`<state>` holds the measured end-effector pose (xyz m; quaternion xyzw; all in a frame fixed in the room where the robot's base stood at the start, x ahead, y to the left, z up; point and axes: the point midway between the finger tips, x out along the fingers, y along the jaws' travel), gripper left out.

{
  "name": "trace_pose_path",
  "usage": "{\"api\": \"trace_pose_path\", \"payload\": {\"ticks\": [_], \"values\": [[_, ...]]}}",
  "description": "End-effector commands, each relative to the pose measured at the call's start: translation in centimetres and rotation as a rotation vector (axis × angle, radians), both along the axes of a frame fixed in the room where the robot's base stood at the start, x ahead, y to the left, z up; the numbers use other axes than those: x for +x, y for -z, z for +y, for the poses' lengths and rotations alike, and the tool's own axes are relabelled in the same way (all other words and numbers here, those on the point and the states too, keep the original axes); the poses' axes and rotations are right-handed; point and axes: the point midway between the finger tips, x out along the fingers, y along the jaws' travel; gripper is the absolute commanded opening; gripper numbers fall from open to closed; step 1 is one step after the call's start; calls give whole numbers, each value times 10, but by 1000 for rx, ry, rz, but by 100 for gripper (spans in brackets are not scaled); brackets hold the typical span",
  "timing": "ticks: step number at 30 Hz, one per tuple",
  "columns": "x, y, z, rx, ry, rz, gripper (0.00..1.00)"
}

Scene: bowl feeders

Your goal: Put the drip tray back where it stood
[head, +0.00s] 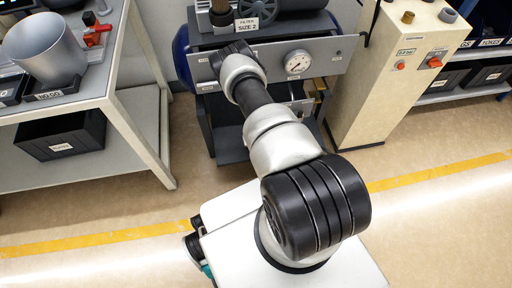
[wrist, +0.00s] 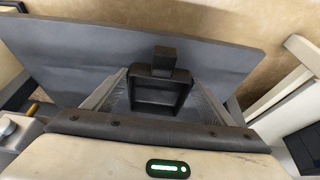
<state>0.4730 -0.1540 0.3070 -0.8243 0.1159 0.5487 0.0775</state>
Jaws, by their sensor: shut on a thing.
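The drip tray appears in the wrist view as a small black open box (wrist: 161,96) with a raised rim and a square block at its far edge. My gripper (wrist: 162,82) is shut on it; the tray lies between the two grey fingers that run forward from the dark bar. Its inside looks empty. A broad slate-grey plate lies beyond the tray; I cannot tell whether the two touch. In the head view my arm reaches to the compressor unit, and its own links hide the gripper and the tray.
The compressor's grey front panel (head: 340,53) carries a round gauge (head: 298,63). A dark lower deck (head: 232,153) juts out below. A metal bench (head: 130,100) with a cylinder (head: 45,48) stands left, a cream cabinet (head: 385,80) right. Floor in front is clear.

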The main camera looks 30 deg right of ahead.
Motion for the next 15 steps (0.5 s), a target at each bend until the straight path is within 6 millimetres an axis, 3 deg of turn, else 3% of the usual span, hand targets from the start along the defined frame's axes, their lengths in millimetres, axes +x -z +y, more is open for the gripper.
{"api": "trace_pose_path", "payload": {"ticks": [10,15], "values": [[1,40,1,0,-1,0,53],[1,42,0,0,0,-1,53]]}}
